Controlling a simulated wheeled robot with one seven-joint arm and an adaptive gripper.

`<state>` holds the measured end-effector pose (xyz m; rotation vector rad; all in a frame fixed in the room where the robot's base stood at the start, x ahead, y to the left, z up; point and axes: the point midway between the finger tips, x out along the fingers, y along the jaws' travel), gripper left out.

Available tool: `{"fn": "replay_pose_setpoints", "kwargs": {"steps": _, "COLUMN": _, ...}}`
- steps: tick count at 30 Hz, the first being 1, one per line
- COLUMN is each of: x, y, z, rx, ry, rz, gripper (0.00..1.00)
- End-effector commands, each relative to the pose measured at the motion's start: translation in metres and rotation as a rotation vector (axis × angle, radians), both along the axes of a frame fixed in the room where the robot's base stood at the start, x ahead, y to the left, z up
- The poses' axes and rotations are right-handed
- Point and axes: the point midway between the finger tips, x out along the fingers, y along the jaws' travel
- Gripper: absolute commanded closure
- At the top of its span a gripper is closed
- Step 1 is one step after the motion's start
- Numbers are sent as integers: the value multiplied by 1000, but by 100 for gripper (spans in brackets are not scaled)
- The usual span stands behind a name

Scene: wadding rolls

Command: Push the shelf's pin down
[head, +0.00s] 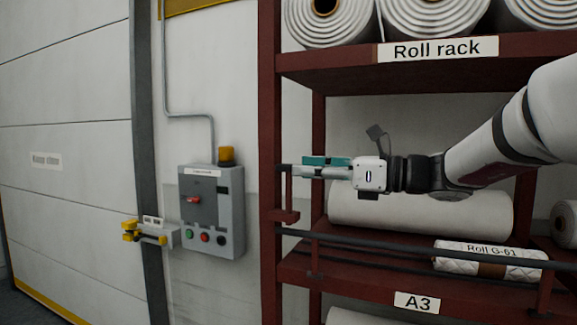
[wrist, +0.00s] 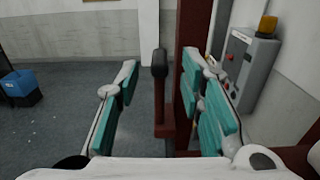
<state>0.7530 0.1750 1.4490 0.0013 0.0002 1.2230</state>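The shelf's pin (wrist: 160,66) stands upright in the wrist view, with a black top above a dark red bracket at the rack post. My gripper (head: 292,168) reaches in from the right at the rack's left post. Its teal-padded fingers are open, one on each side of the pin in the wrist view, with a gap on both sides. I cannot tell how far the pin is from the palm.
The dark red rack (head: 270,120) holds large white rolls on top. A dark bar (head: 390,246) crosses the front of shelf A3, where Roll G-61 (head: 490,262) lies. A grey control box (head: 212,212) hangs on the wall to the left. A blue bin (wrist: 20,88) stands on the floor.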

Motion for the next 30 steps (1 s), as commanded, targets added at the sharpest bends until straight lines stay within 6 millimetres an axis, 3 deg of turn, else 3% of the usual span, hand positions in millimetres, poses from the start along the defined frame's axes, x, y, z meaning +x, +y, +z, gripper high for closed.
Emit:
{"fn": "replay_pose_setpoints", "kwargs": {"steps": 3, "x": 6, "y": 20, "z": 1, "rx": 1, "ry": 0, "rz": 2, "gripper": 65}}
{"fn": "replay_pose_setpoints", "kwargs": {"steps": 9, "x": 14, "y": 39, "z": 0, "rx": 0, "ry": -1, "rz": 1, "gripper": 65}}
{"fn": "replay_pose_setpoints", "kwargs": {"steps": 20, "x": 16, "y": 45, "z": 0, "rx": 0, "ry": -1, "rz": -1, "gripper": 65}}
{"fn": "replay_pose_setpoints", "kwargs": {"steps": 21, "x": 16, "y": 45, "z": 0, "rx": 0, "ry": -1, "rz": -1, "gripper": 67}}
{"fn": "replay_pose_setpoints", "kwargs": {"steps": 25, "x": 16, "y": 44, "z": 0, "rx": 0, "ry": -1, "rz": -1, "gripper": 97}}
{"fn": "replay_pose_setpoints", "kwargs": {"steps": 30, "x": 16, "y": 44, "z": 0, "rx": 0, "ry": -1, "rz": 0, "gripper": 100}}
